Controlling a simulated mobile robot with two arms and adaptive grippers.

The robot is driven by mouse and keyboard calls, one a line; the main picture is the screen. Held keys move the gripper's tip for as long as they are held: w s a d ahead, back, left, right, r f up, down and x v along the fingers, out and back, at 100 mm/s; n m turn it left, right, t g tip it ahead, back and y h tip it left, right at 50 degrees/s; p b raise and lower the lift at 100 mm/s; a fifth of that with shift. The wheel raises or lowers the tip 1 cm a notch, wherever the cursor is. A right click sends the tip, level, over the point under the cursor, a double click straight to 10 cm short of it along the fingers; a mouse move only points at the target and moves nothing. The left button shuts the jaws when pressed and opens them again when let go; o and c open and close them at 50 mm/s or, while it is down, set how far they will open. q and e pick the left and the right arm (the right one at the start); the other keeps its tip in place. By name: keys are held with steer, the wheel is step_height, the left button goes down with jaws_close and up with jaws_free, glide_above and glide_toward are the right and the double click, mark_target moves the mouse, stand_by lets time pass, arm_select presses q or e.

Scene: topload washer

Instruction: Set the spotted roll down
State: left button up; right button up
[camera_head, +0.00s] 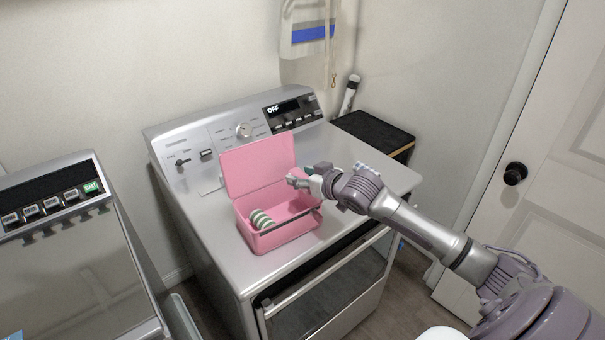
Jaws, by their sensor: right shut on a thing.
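A pink box (276,239) with its lid (257,167) raised stands on the dryer-like machine's top. A green-and-white striped roll (262,219) lies in the box's left part. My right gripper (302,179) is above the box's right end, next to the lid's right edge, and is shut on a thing. Only a small dark green patch (323,168) shows at the gripper, most likely the held roll; its spots cannot be made out. My left gripper is not in view.
The silver machine top (217,238) is free left of the box. Its control panel (243,130) rises behind. A second machine (75,270) stands at the left, a black-topped stand (373,131) behind right, and a white door (560,200) at the right.

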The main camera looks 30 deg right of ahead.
steer(key=shift+f, duration=0.3)
steer(key=shift+f, duration=0.35)
steer(key=o, duration=0.9)
